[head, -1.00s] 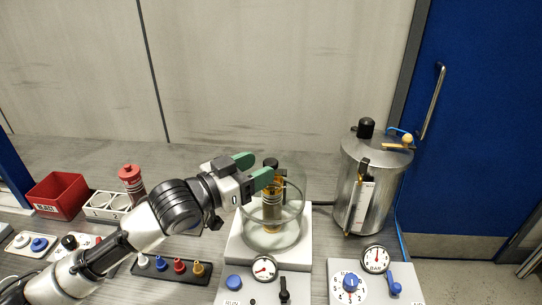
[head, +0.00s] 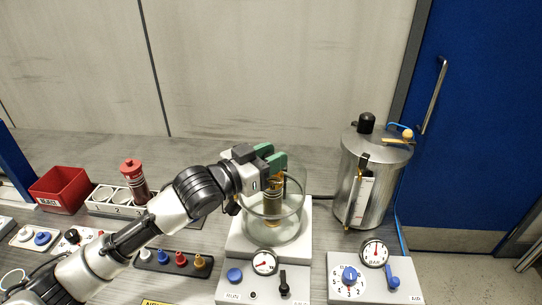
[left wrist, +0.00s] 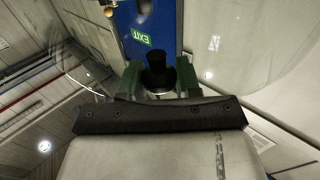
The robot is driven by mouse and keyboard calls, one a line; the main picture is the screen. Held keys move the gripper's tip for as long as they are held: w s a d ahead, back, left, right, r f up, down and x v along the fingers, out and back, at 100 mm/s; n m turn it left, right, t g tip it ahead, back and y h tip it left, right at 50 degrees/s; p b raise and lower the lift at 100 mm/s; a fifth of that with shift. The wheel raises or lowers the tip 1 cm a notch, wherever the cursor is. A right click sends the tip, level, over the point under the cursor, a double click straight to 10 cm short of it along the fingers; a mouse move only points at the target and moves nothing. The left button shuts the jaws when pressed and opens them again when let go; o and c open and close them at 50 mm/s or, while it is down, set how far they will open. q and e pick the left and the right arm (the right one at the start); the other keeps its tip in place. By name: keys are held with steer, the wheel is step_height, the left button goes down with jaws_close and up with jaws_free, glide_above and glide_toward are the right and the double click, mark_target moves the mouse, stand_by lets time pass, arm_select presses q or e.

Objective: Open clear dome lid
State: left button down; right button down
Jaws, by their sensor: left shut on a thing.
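The clear dome lid (head: 291,226) sits upright on a white base unit, with a brass-coloured part (head: 274,193) visible inside it. My left gripper (head: 271,157) is at the top of the dome, its green fingers at the height of the knob. In the left wrist view the black knob (left wrist: 158,74) is between the two green fingers (left wrist: 160,82), and the gripper is shut on it. In the head view the fingers hide the knob. No gap opening between dome and base shows. My right gripper is not in view.
A steel drum (head: 374,180) stands close on the right. A gauge (head: 264,262) and a black lever (head: 283,283) are on the front of the base unit (head: 235,243). A red bin (head: 60,189) and a red-capped bottle (head: 134,180) stand on the left.

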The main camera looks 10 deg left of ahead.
arm_select(q)
steer(key=shift+w+r+p, duration=0.1)
steer(key=shift+r+p, duration=0.15)
steer(key=shift+p, duration=0.1)
steer(key=w+r+p, duration=0.1)
steer(key=p, duration=0.2)
steer(key=w+r+n+g+y+p, duration=0.1)
steer(key=p, duration=0.2)
steer(key=shift+w+r+n+g, duration=0.3)
steer(key=shift+w+r, duration=0.1)
steer(key=w+p, duration=0.1)
steer(key=w, duration=0.1)
steer(key=w+r+n+g+y+p, duration=0.1)
steer(key=p, duration=0.1)
steer(key=shift+w+n+g, duration=0.3)
steer(key=shift+w, duration=0.4)
steer(key=shift+w+r+b, duration=0.25)
steer(key=shift+w+b, duration=0.1)
steer(key=shift+w, duration=0.6)
